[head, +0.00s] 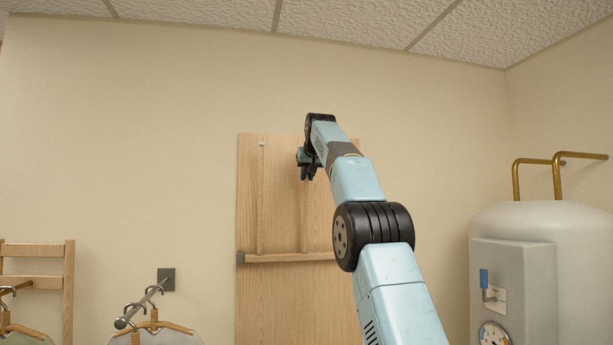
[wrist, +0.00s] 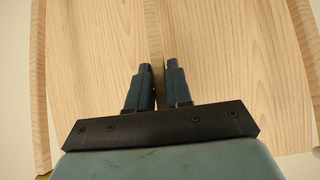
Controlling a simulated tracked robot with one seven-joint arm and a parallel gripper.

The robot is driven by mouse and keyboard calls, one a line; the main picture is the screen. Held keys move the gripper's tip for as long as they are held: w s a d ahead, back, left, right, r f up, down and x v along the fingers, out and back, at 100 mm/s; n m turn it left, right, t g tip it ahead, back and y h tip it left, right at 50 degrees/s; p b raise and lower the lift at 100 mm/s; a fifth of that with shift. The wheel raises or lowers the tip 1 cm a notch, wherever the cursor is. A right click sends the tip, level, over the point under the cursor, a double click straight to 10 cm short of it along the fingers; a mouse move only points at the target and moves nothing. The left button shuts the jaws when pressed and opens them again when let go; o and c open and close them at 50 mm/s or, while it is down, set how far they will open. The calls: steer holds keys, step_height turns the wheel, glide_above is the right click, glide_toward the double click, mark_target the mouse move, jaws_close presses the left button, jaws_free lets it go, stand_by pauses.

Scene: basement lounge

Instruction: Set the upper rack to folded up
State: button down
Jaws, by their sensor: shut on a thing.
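The upper rack is a wooden frame of thin slats (head: 260,200) rising from a horizontal bar (head: 290,257) on a tall wooden wall panel (head: 285,310). Its slats run upright in front of the panel; I cannot tell whether they lie flush against it. My gripper (head: 308,173) is at the upper part of the rack. In the wrist view my gripper (wrist: 158,70) has one finger on each side of the middle slat (wrist: 154,30) and is shut on it. Side slats show at left (wrist: 38,80) and right (wrist: 304,45). My arm hides the rack's right part in the head view.
A wall rail (head: 145,303) with hangers stands out at lower left, beside a wooden ladder-like frame (head: 68,290). A white tank (head: 575,230) with brass pipes and a grey box (head: 510,290) stand at right. The wall around the panel's top is bare.

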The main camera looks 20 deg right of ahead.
steer(key=shift+w+d+f, duration=0.1)
steer(key=shift+w+f, duration=0.1)
steer(key=shift+f, duration=0.3)
steer(key=c, duration=1.5)
jaws_free()
steer(key=shift+o, duration=0.9)
steer(key=shift+w+f, duration=0.1)
steer(key=shift+w, duration=0.1)
steer(key=shift+o, duration=0.9)
steer(key=shift+s, duration=0.1)
steer(key=shift+s+r, duration=0.15)
steer(key=shift+r, duration=0.2)
steer(key=v, duration=1.3)
steer(key=shift+s+r, duration=0.25)
